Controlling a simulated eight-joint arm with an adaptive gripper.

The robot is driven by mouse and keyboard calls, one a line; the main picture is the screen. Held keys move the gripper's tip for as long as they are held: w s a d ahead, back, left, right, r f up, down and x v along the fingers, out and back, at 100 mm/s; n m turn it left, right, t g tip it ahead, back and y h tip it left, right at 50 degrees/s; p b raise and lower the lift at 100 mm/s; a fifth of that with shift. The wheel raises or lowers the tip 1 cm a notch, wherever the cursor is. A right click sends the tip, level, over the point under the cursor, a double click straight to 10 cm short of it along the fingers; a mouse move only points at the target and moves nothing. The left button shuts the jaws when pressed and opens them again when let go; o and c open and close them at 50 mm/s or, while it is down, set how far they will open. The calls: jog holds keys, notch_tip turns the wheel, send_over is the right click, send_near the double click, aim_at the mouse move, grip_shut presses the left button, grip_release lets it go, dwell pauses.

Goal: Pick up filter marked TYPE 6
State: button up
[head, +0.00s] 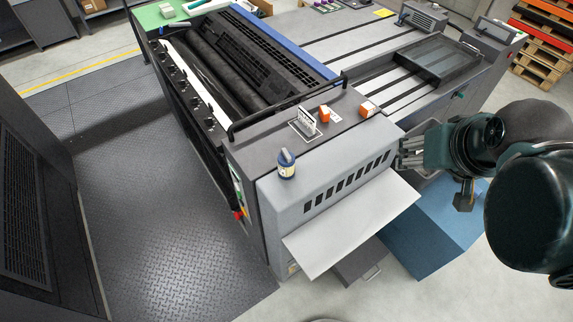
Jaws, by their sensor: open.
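My gripper (406,152) is at the right end of the grey printing machine (275,195), fingers pointing left, open with nothing visible between the fingers. It is beside the machine's right edge, apart from the small items on top.
A small bottle with a dark blue cap (287,164) stands at the ledge's front. A black bar (285,106) runs behind the items. A pale tray (352,225) juts out in front. A blue box (430,235) stands below my gripper. Pallets (540,55) are far right.

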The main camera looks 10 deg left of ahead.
jog(key=a+n, duration=0.1)
jog(key=n+g+h+p, duration=0.15)
jog(key=n+g, duration=0.45)
jog(key=n, duration=1.7)
send_over(286, 155)
notch_tip(286, 155, down, 19)
jog(key=shift+w+f+p, duration=0.15)
jog(key=shift+f+p, duration=0.05)
jog(key=shift+p, duration=0.25)
jog(key=shift+f, duration=0.6)
jog(key=shift+w+d+f, duration=0.1)
jog(key=shift+f, duration=1.15)
jog(key=shift+f, duration=0.1)
